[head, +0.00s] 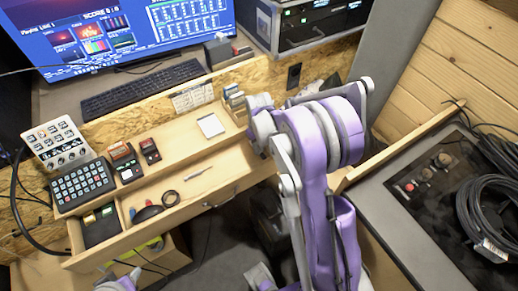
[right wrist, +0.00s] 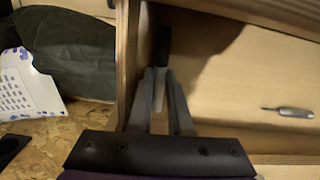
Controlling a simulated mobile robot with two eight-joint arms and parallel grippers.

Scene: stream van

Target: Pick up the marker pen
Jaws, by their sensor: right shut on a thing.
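A marker pen (right wrist: 163,48) with a black end and a paler body stands between the fingers of my right gripper (right wrist: 162,75) in the right wrist view. The right gripper is shut on it, with the black end sticking out beyond the fingertips. The held pen is close beside a wooden wall of the drawer or tray. In the head view my right arm hides the gripper's fingers and the pen. My left gripper is not in view; only a bit of purple arm shows at the bottom left.
A slim grey tool (right wrist: 288,112) lies in the wooden drawer (head: 222,178), also seen in the head view (head: 197,172). A keyboard (head: 142,89) and monitor (head: 125,30) stand behind. Coiled black cable (head: 490,210) lies at right.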

